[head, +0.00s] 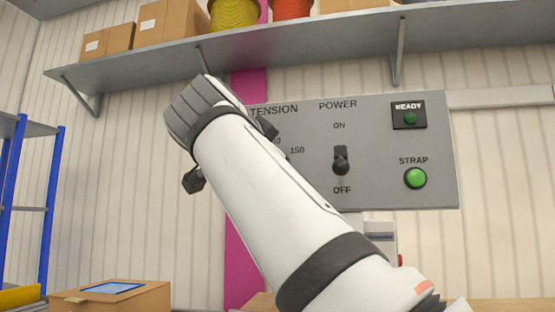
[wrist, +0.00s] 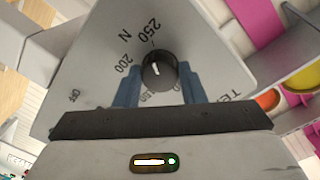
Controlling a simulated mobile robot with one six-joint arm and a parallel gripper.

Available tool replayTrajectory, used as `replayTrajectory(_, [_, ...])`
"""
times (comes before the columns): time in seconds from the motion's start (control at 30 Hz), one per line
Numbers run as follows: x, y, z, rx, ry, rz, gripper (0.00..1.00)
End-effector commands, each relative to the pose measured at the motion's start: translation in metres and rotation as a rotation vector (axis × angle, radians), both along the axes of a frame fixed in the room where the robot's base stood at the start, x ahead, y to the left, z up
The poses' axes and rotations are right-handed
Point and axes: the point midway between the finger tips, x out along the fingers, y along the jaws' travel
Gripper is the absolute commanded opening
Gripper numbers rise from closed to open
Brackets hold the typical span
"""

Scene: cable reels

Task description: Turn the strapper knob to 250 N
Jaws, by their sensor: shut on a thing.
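The strapper knob (wrist: 158,72) is a round dark knob with a white pointer mark, on the grey panel (wrist: 90,70). In the wrist view, the mark points upward and slightly left, roughly toward the printed 250; the exact alignment is hard to tell. A printed 200 sits to its left. My gripper (wrist: 160,85) has its blue fingers on both sides of the knob and is shut on it. In the head view, my arm covers the knob and most of the TENSION dial on the panel (head: 435,140); a printed 150 shows beside the arm.
The panel also carries a power switch (head: 340,160) between ON and OFF, a green STRAP button (head: 415,178) and a READY lamp (head: 409,117). A shelf (head: 300,48) with boxes and reels runs above. A cardboard box (head: 115,298) stands at lower left.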

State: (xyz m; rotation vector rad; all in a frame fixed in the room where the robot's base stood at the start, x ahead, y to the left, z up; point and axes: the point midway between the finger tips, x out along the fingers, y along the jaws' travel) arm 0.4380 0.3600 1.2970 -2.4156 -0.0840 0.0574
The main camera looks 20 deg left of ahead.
Motion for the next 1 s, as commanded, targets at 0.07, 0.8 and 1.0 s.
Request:
replayTrajectory(0.07, [0.0005, 0.0013, -0.0026, 0.014, 0.008, 0.000, 0.14])
replayTrajectory(0.8, [0.0002, 0.0010, -0.0016, 0.037, 0.008, 0.000, 0.53])
replayTrajectory(1.0, [0.0000, 0.0007, -0.0008, 0.038, 0.006, 0.000, 0.58])
